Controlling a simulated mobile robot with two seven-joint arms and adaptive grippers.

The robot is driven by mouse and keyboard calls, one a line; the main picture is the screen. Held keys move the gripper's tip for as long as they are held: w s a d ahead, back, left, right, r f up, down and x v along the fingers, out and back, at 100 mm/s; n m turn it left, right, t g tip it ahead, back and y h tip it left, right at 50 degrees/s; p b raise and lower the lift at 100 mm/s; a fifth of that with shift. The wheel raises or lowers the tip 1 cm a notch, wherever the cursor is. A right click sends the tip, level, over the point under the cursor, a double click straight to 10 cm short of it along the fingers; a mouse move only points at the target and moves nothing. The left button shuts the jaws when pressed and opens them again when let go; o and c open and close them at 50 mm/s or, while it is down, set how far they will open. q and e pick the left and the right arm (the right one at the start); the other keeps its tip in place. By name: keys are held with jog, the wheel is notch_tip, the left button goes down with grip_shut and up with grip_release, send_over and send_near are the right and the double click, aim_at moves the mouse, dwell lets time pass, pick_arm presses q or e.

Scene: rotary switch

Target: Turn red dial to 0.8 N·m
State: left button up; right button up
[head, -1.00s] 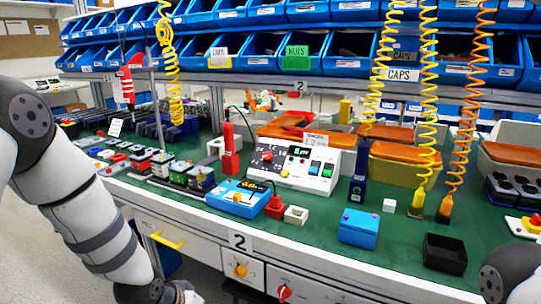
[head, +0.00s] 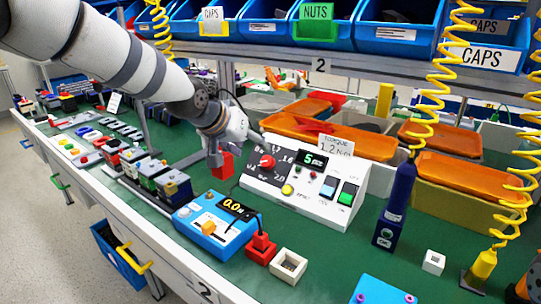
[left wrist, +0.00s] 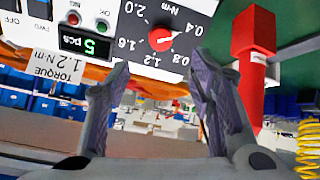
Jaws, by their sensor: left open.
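The red dial (head: 267,161) sits on the dark torque scale of a white control box (head: 318,205). In the left wrist view the red dial (left wrist: 162,38) shows upside down, with numbers from 0.4 to 2.0 around it. Its pale pointer mark seems to lie on the 0.4 to 0.8 side, but is too small to read exactly. My left gripper (head: 213,155) is left of the dial in the head view, apart from it. In the left wrist view its fingers (left wrist: 158,82) are spread and empty, with the dial beyond their tips. My right gripper is not in view.
A red upright holder (head: 222,166) stands close beside my left gripper. A blue device (head: 212,228) and a small red block (head: 261,248) lie in front of the box. A torque card (head: 336,146) stands behind it. Yellow coiled cords (head: 433,100) hang at right.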

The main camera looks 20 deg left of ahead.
aim_at(266, 160)
pick_arm(q)
jog(key=x, duration=0.3)
jog(key=b+x, duration=0.1)
jog(key=x, duration=0.5)
jog(key=shift+s+f+b, duration=0.3)
jog(key=shift+w+f, duration=0.15)
jog(key=shift+w, duration=0.25)
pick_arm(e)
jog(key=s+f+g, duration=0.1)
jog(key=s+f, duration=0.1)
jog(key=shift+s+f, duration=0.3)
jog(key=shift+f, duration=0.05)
pick_arm(q)
jog(key=c, duration=1.2)
